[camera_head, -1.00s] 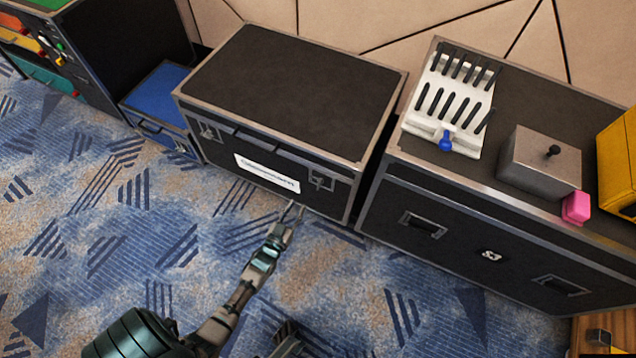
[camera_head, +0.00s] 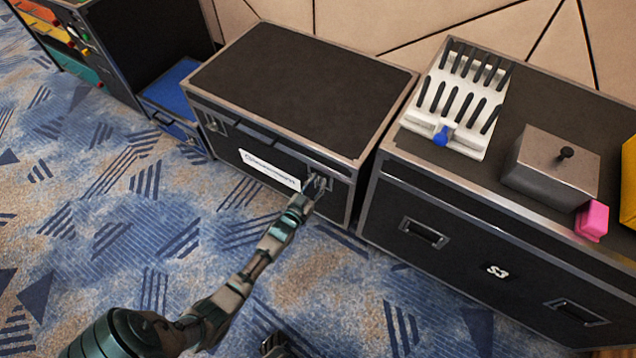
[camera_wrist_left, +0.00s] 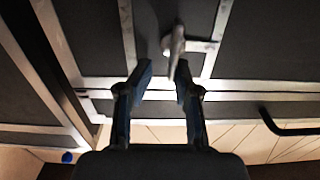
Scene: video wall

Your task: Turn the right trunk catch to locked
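The black trunk (camera_head: 290,85) with metal edges stands in the middle of the head view, its lid closed. Its right catch (camera_head: 324,181) is on the front face, right of the white label (camera_head: 268,171), partly hidden by my gripper. My left gripper (camera_head: 316,186) is right at this catch. In the left wrist view the catch's metal handle (camera_wrist_left: 174,45) sticks out just beyond my open left fingertips (camera_wrist_left: 164,75), and I see no firm hold on it. The left catch (camera_head: 214,124) is near the trunk's left end. My right gripper is not clearly in view.
A larger black case (camera_head: 470,215) stands right of the trunk, carrying a white slotted rack (camera_head: 457,100), a grey box (camera_head: 550,168) and a pink block (camera_head: 592,220). A blue case (camera_head: 168,90) stands left. Carpet (camera_head: 110,230) in front is clear.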

